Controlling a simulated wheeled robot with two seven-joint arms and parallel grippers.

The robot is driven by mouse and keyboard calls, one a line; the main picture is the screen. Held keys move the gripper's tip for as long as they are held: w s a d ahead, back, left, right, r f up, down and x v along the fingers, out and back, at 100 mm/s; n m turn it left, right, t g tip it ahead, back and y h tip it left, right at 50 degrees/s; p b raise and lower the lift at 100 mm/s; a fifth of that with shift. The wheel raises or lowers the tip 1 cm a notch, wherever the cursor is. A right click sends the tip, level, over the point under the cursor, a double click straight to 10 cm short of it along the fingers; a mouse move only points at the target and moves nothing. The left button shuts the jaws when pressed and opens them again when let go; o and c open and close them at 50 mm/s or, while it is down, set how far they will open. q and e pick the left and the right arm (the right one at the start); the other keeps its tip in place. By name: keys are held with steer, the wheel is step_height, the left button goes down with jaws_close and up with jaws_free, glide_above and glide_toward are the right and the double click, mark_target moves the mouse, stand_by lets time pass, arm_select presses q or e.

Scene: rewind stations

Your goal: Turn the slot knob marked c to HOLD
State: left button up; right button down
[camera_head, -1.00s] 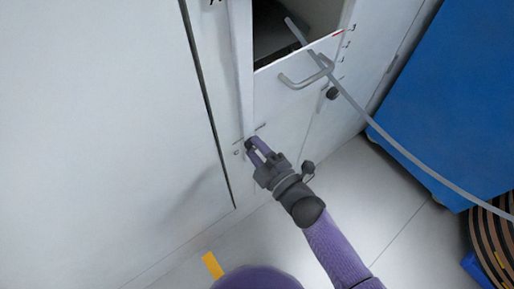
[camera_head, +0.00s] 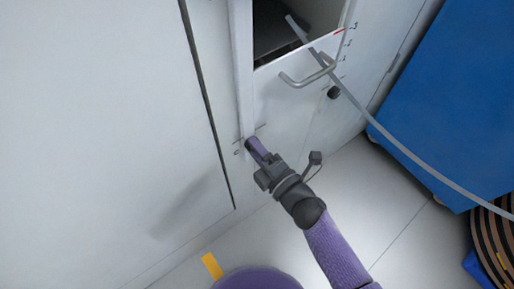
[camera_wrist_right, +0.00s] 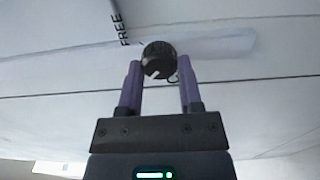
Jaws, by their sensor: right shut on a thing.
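A round black knob (camera_wrist_right: 158,60) with a white pointer mark sits on a pale panel in the right wrist view. A letter that looks like C is partly hidden beside it, and the word FREE (camera_wrist_right: 121,30) is printed at the upper left. The pointer slants towards the lower left, away from FREE. No HOLD label is readable. My right gripper (camera_wrist_right: 158,88) has its purple fingers on both sides of the knob, shut on it. In the head view the right gripper (camera_head: 256,150) reaches the low panel and its fingers mostly hide the knob. My left gripper is out of view.
A bar handle (camera_head: 306,78) sits on the front below an open compartment, with a grey strip (camera_head: 395,148) running out of it. Another dark knob (camera_head: 333,92) is to the right. A blue panel (camera_head: 450,90) stands at the right.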

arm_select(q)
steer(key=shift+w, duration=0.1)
arm_select(e)
steer(key=shift+c, duration=1.3)
jaws_free()
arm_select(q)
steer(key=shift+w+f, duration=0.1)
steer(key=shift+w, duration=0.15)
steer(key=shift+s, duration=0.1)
